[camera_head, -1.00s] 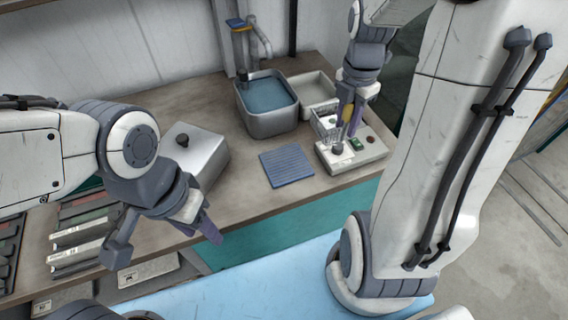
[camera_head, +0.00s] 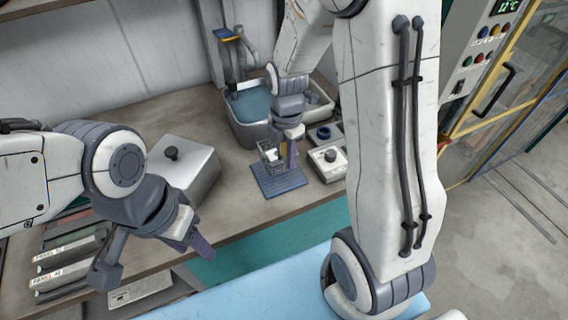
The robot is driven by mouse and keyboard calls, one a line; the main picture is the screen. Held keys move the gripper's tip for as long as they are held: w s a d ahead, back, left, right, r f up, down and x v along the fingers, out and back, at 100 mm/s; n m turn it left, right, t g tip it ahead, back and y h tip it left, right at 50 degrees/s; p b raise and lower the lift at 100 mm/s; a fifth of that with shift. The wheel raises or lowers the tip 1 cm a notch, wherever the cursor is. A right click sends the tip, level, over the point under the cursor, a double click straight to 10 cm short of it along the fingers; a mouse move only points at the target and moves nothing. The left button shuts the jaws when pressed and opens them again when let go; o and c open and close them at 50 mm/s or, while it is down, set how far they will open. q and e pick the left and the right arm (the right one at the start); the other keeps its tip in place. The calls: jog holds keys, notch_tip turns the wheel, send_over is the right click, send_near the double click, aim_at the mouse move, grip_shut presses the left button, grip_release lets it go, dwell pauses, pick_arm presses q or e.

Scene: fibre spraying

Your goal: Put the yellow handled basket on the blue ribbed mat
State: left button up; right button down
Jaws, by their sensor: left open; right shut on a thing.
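The small wire basket (camera_head: 268,155) with a yellow handle is held by my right gripper (camera_head: 289,157), which is shut on it. The fingers hide much of the handle. The basket is at the back left part of the blue ribbed mat (camera_head: 283,184), which lies flat on the bench. I cannot tell whether the basket touches the mat or hangs just above it.
A metal basin (camera_head: 247,133) with blue liquid stands behind the mat. A white control box (camera_head: 328,165) is close to the mat's right. A metal box with a black knob (camera_head: 185,172) stands to the left. Bare bench lies between that box and the mat.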

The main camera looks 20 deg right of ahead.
aim_at(284, 171)
jog(key=shift+a+f, duration=0.15)
jog(key=shift+a, duration=0.05)
jog(key=shift+f+p, duration=0.3)
jog(key=shift+f, duration=1.65)
jog(key=shift+f, duration=0.2)
jog(key=c, duration=0.6)
grip_release()
jog(key=shift+r, duration=0.1)
